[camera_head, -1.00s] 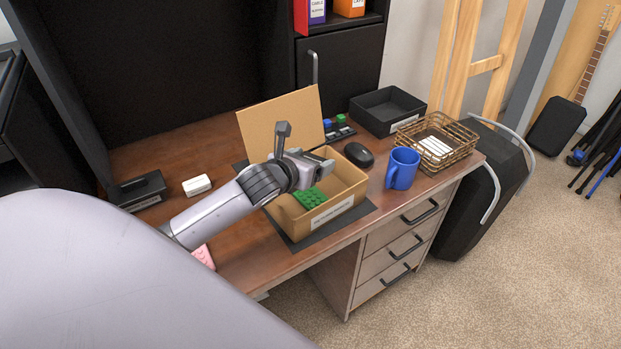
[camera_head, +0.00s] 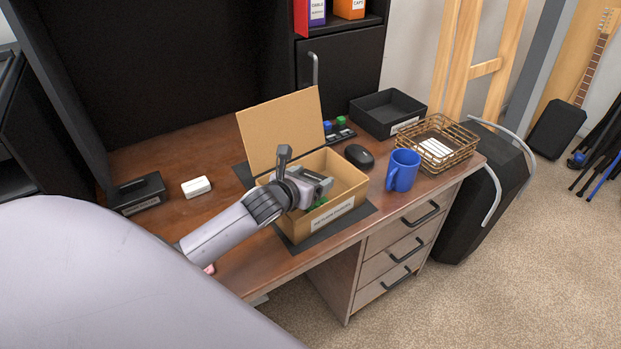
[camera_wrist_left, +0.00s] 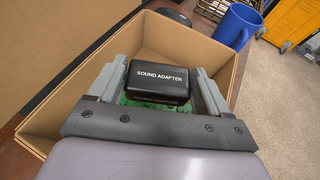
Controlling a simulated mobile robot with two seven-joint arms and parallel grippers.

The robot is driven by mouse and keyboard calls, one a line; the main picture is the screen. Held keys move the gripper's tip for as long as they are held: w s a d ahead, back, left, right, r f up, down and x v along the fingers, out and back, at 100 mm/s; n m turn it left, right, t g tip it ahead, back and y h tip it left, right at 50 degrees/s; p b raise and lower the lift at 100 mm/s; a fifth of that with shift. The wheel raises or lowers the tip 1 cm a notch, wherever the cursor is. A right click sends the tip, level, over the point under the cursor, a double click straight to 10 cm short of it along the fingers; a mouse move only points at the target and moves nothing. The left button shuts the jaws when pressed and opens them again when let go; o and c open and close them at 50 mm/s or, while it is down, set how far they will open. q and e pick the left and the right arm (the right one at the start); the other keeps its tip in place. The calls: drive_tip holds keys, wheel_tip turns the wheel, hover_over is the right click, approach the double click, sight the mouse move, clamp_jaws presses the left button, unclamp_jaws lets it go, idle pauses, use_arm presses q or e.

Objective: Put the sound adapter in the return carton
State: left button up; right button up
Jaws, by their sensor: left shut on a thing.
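The sound adapter (camera_wrist_left: 160,80) is a black block with white lettering, seen in the left wrist view between the fingers of my left gripper (camera_wrist_left: 162,78). My left gripper also shows in the head view (camera_head: 322,183), inside the opening of the return carton, and is shut on the adapter. The return carton (camera_head: 340,214) is an open cardboard box with its lid raised and a label on its front; its wall also shows in the left wrist view (camera_wrist_left: 60,95). A green board (camera_head: 318,203) lies in the carton, partly hidden below the gripper. My right gripper is not in view.
A blue mug (camera_head: 403,170) stands right of the carton, with a wire basket (camera_head: 462,150) behind it. A white box (camera_head: 196,187) and a black holder (camera_head: 137,194) lie on the left.

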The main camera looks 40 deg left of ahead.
use_arm(q)
drive_tip(key=shift+s+f, duration=0.15)
drive_tip(key=shift+f, duration=0.3)
drive_tip(key=o, duration=1)
drive_tip(key=shift+f, duration=0.1)
drive_tip(key=shift+d+f, duration=0.1)
drive_tip(key=shift+f, duration=0.05)
drive_tip(key=shift+r, duration=0.6)
drive_tip(key=v, duration=0.4)
drive_tip(key=p+v, duration=0.1)
drive_tip(key=v, duration=0.7)
drive_tip(key=shift+r, duration=0.35)
